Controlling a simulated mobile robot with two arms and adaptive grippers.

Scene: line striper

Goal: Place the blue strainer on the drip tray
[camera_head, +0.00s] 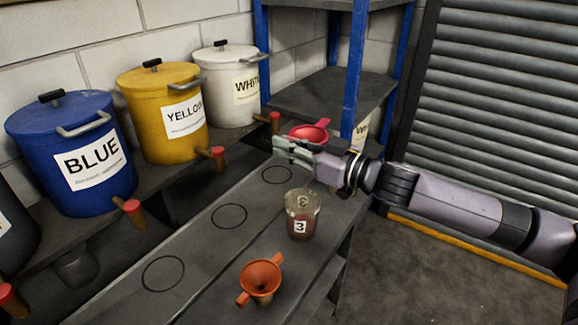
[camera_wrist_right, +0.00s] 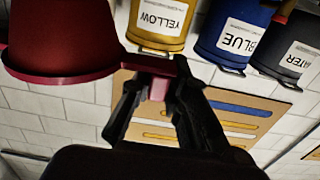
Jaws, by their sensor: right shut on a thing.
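My right gripper (camera_head: 293,148) is shut on the handle of a red strainer-like funnel (camera_head: 310,132), above the far end of the bench. In the right wrist view, the fingers (camera_wrist_right: 155,98) close on the pink-red handle and the red bowl (camera_wrist_right: 62,45) extends to the upper left. An orange funnel (camera_head: 261,277) stands at the front of the bench; what is under it is mostly hidden. No blue strainer shows. I cannot tell which surface is the drip tray. My left gripper is out of view.
Blue (camera_head: 70,140), yellow (camera_head: 165,112) and white (camera_head: 225,80) labelled pots with taps stand along the shelf at the left. A clear cup marked 3 (camera_head: 302,220) holds dark red content. The bench has outlined circles (camera_head: 229,216), bare. Blue shelf posts (camera_head: 354,65) stand behind the gripper.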

